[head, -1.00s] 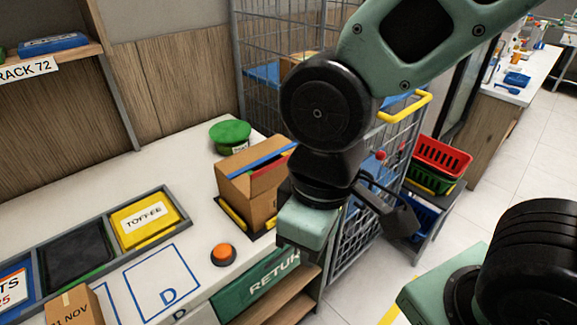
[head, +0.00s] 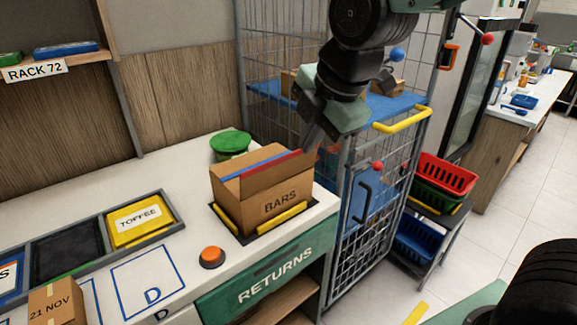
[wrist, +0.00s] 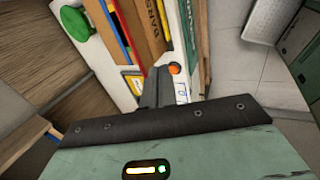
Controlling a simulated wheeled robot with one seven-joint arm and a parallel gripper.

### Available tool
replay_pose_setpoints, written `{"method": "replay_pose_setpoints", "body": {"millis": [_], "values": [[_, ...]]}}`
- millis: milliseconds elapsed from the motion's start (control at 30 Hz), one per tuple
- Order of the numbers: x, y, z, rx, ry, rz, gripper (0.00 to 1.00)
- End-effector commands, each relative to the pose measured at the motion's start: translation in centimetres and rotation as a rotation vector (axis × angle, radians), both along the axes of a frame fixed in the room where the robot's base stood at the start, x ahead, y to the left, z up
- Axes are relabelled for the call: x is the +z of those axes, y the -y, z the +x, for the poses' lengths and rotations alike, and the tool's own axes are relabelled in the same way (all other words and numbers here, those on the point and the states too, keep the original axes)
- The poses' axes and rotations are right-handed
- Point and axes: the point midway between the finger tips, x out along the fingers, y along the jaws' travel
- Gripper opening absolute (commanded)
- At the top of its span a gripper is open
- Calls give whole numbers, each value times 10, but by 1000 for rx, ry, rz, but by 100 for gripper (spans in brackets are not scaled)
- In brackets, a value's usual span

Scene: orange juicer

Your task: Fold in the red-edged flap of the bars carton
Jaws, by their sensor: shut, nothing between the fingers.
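The bars carton (head: 280,203) is a brown cardboard box on the counter's right end, with BARS on its front. Its top is open. A blue edge (head: 235,172) and a red edge (head: 283,160) run along its top. The carton also shows in the wrist view (wrist: 152,28), with the red edge beside it (wrist: 127,45). My gripper (head: 308,142) is shut and empty, its fingers pointing down by the carton's right end. I cannot tell whether they touch the carton; the arm partly hides that corner.
The carton stands on a dark plate with yellow bars (head: 283,219). A green round item (head: 231,142) sits behind it. An orange button (head: 211,256) is at front left. A wire cage trolley (head: 350,230) with a yellow handle stands close on the right.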

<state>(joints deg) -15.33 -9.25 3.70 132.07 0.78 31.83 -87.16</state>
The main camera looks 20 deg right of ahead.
Motion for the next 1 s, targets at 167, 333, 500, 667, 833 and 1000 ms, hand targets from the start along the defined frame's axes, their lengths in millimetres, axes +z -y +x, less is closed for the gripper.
{"method": "replay_pose_setpoints", "body": {"millis": [167,333,500,667,833,1000], "values": [[-3,3,8,36,18,-21,0],[-27,0,17,35,12,-21,0],[-58,-5,32,36,11,-20,0],[-86,-9,44,36,12,-20,0],[-81,-17,67,34,18,-19,0],[-80,-21,80,33,17,-18,0]]}}
